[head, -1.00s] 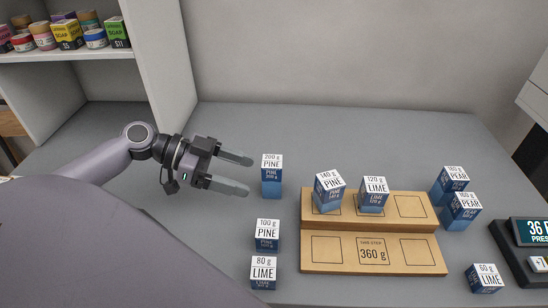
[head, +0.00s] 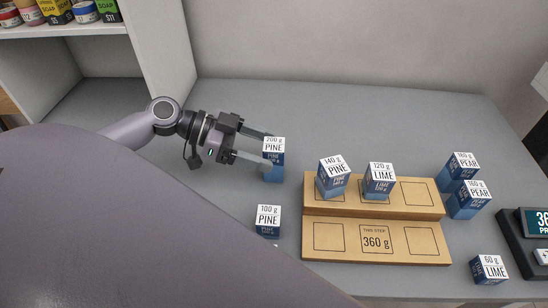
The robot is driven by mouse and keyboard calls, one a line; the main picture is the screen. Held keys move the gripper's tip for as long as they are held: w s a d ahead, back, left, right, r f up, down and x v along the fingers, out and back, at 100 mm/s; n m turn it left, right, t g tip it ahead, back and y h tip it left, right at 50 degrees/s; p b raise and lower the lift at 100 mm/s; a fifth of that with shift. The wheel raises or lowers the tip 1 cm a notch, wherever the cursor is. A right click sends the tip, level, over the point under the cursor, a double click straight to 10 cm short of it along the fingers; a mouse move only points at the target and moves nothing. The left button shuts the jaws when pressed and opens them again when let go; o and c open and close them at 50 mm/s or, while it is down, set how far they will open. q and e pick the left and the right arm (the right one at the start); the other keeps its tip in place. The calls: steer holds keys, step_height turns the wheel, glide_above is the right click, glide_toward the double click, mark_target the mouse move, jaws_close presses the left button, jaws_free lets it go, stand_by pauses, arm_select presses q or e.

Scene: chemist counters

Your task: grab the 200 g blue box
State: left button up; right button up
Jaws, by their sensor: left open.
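The 200 g blue box (head: 273,173), with a white top marked PINE, stands upright on the grey counter, left of the wooden step stand. My left gripper (head: 266,150) comes in from the left and is open. Its fingertips have reached the box, one at its far side and one at its near-left side; the near finger partly covers the box's left edge. I cannot tell whether either finger touches it. My right gripper is not in view.
A 100 g pine box (head: 267,221) stands nearer. The wooden stand (head: 328,211) bears a 140 g pine box (head: 333,178) and a 120 g lime box (head: 379,181).

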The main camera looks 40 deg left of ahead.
mark_target(274, 152)
arm_select(q)
steer(key=shift+x, duration=1.55)
steer(key=c, duration=1.2)
steer(key=shift+r, duration=0.1)
